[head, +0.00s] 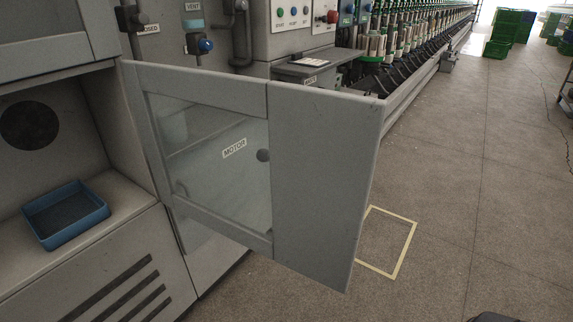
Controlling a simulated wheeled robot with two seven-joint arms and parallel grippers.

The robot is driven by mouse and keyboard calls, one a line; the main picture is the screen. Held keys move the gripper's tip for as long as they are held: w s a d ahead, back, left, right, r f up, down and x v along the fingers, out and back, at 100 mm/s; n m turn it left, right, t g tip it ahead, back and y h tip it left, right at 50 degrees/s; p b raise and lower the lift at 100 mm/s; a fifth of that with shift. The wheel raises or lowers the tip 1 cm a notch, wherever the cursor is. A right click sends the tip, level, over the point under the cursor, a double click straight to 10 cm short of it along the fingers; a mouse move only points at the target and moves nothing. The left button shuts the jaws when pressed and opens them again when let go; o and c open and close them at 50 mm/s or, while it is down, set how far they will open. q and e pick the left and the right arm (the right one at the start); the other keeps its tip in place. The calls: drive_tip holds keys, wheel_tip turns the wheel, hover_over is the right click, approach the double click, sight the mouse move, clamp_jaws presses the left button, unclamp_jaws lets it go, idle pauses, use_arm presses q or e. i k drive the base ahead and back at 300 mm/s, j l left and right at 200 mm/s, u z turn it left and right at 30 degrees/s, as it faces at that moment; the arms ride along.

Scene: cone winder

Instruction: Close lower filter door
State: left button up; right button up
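The lower filter door (322,170) stands wide open in the head view. It is a grey panel with a framed clear window in its left part. Its left edge is at the right side of the open compartment (50,85), and its free right edge reaches out over the floor. The compartment shows a dark round opening (30,125) in its back wall and a blue tray (66,214) on its floor. Neither gripper can be made out. A small dark shape sits at the bottom right edge, too cut off to identify.
A slatted vent panel (110,270) is below the compartment. A control panel (295,15) and a long row of winding units (400,45) stand behind the door. A yellow floor outline (403,248) lies right of it. Green crates (505,35) stand far off; the floor between is open.

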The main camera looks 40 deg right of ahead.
sight(324, 144)
drive_tip(key=l+u, duration=0.15)
drive_tip(key=l, duration=0.3)
drive_tip(key=k+l+u, duration=0.15)
drive_tip(key=l, duration=0.3)
drive_tip(key=k+l+u, duration=0.15)
drive_tip(key=l, duration=0.3)
drive_tip(key=k+l+u, duration=0.1)
drive_tip(key=l, duration=0.3)
drive_tip(key=i+l+u, duration=0.1)
drive_tip(key=l, duration=0.25)
drive_tip(key=i+l+u, duration=0.15)
drive_tip(key=l, duration=0.15)
drive_tip(key=l+u, duration=0.1)
drive_tip(key=l, duration=0.25)
